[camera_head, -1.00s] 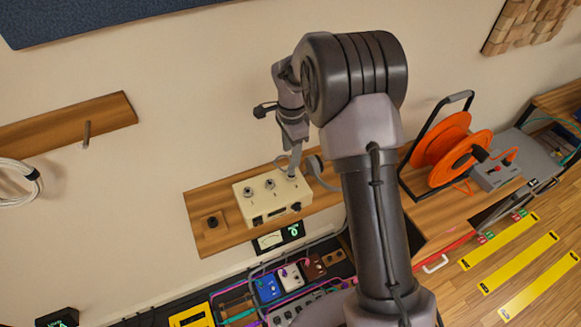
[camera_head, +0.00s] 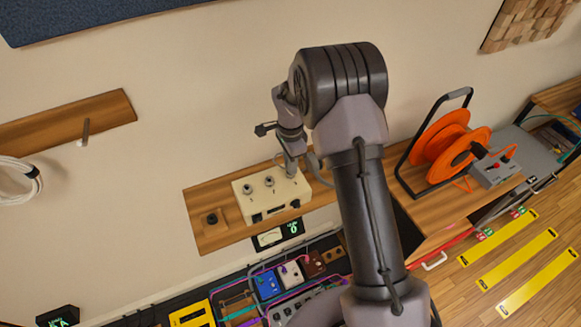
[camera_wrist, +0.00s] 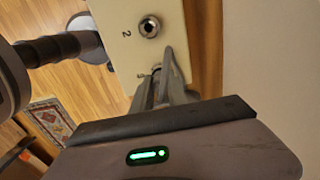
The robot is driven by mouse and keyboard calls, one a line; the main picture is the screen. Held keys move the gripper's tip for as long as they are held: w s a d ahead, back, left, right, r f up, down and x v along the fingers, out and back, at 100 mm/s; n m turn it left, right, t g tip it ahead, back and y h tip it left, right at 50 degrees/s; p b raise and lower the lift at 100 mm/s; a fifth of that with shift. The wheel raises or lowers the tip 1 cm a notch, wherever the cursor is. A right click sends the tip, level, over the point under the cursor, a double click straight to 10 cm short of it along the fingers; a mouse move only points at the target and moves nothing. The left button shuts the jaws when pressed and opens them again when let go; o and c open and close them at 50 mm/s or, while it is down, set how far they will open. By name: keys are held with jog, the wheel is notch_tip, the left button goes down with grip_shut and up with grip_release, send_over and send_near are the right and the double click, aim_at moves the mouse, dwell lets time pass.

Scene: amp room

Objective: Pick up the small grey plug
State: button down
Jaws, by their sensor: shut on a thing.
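My gripper (camera_head: 291,170) is at the right end of a cream box (camera_head: 275,203) on a wooden wall shelf. In the wrist view my gripper (camera_wrist: 161,82) points at the box's face (camera_wrist: 115,35), with its fingers close together. The small grey plug (camera_wrist: 156,69) shows only as a bit of metal between the fingertips, mostly hidden by them. My gripper is shut on it, at the box face. I cannot tell whether the plug is still seated in a socket. A round metal socket (camera_wrist: 149,27) beside the number 2 is bare.
A dark round fitting (camera_head: 211,218) sits on the shelf's left part. Pedals and cables (camera_head: 285,280) lie below. An orange cable reel (camera_head: 450,150) stands to the right. The wall is close behind the box.

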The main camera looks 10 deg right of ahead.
jog(key=shift+r, duration=0.1)
jog(key=shift+r, duration=0.3)
jog(key=r, duration=0.1)
jog(key=s+r, duration=0.1)
jog(key=shift+a+r, duration=0.15)
jog(key=shift+r, duration=0.2)
jog(key=s+a+b, duration=0.1)
jog(key=s+a, duration=0.1)
jog(key=s, duration=0.5)
jog(key=s+a+r+b, duration=0.1)
jog(key=s+a, duration=0.1)
jog(key=s, duration=0.5)
jog(key=shift+s+r, duration=0.25)
